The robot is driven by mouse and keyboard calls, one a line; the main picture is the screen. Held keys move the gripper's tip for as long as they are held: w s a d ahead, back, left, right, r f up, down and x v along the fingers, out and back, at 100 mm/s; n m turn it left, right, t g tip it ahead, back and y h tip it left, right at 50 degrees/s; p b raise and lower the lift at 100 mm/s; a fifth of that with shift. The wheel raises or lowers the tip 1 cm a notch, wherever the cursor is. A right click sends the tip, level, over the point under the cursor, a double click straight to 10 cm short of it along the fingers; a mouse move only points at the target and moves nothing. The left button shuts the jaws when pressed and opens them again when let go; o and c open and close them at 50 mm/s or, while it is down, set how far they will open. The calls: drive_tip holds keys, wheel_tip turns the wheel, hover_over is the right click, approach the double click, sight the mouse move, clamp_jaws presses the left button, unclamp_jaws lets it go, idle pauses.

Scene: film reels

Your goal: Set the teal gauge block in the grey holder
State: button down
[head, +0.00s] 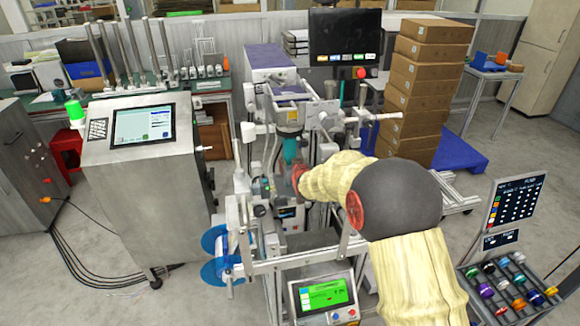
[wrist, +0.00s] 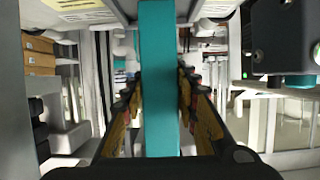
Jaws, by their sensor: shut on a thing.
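The teal gauge block (wrist: 158,60) is a long, flat-faced bar standing upright in the middle of the wrist view. My gripper (wrist: 158,88) is shut on it, with one finger along each side. In the head view the teal block (head: 290,150) shows among the parts of the machine, just above and left of the end of my arm. My gripper's fingers are mostly hidden there by my arm and the machine. I cannot make out the grey holder for certain in either view, nor whether the block touches anything besides my fingers.
The machine's frame and white fittings stand close around my gripper. A steel cabinet with a screen (head: 142,125) stands at left, and blue reels (head: 215,257) hang low on the machine. Stacked cartons (head: 425,85) stand behind at right. A rack of coloured spools (head: 510,285) is at front right.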

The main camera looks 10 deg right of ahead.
drive_tip(key=shift+f+b, duration=0.4)
idle(0.4)
drive_tip(key=c, duration=1.6)
unclamp_jaws()
drive_tip(key=o, duration=0.3)
drive_tip(key=shift+f, duration=0.1)
drive_tip(key=shift+f, duration=0.1)
drive_tip(key=shift+s, duration=0.1)
